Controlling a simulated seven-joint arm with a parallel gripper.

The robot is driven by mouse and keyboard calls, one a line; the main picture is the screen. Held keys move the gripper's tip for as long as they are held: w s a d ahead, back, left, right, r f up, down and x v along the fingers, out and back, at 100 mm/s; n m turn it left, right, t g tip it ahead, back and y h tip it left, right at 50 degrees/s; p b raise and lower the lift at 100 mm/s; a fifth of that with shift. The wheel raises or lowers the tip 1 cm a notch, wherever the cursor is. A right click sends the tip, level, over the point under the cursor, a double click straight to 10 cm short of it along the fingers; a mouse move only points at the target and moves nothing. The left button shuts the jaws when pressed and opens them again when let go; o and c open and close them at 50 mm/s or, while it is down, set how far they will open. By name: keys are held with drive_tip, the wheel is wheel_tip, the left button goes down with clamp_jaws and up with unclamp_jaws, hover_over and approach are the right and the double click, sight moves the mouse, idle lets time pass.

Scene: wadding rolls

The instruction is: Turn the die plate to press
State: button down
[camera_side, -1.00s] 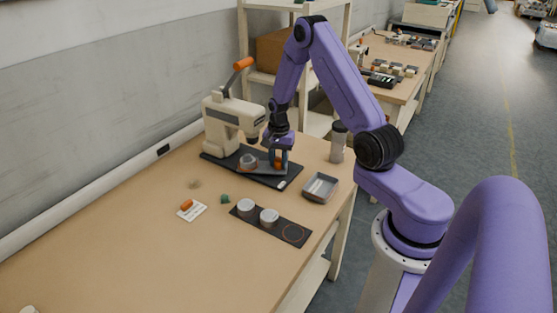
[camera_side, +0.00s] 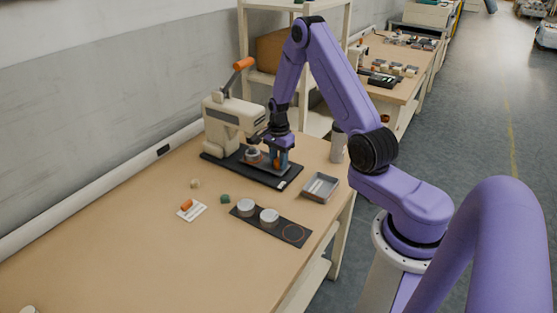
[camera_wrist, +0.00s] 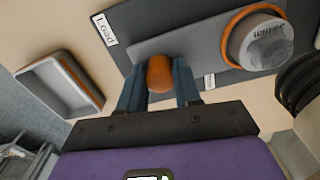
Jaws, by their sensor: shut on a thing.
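The press (camera_side: 228,128) is cream with an orange-tipped lever (camera_side: 243,64), which stands raised. Its dark base (camera_side: 229,160) lies on the table. The grey die plate (camera_wrist: 200,45) lies over that base, with an orange knob (camera_wrist: 160,73) at one end. A light cup with dark wadding and lettering (camera_wrist: 267,48) sits in an orange ring on the plate; it shows near the press head in the side view (camera_side: 253,154). My gripper (camera_wrist: 160,82) is shut on the orange knob, one blue finger on each side. A "Load" label (camera_wrist: 104,29) is beside the plate; another label (camera_wrist: 210,81) is unreadable.
A grey metal tray (camera_side: 320,188) stands to the right of the base. A dark mat (camera_side: 270,232) holds two white cups. A white card with an orange roll (camera_side: 191,209), a green piece (camera_side: 225,199) and a beige piece (camera_side: 195,184) lie left.

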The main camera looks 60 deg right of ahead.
drive_tip(key=shift+m, duration=0.3)
idle(0.4)
drive_tip(key=c, duration=0.8)
unclamp_jaws()
wheel_tip(320, 180, up, 17)
drive_tip(key=shift+r, duration=0.2)
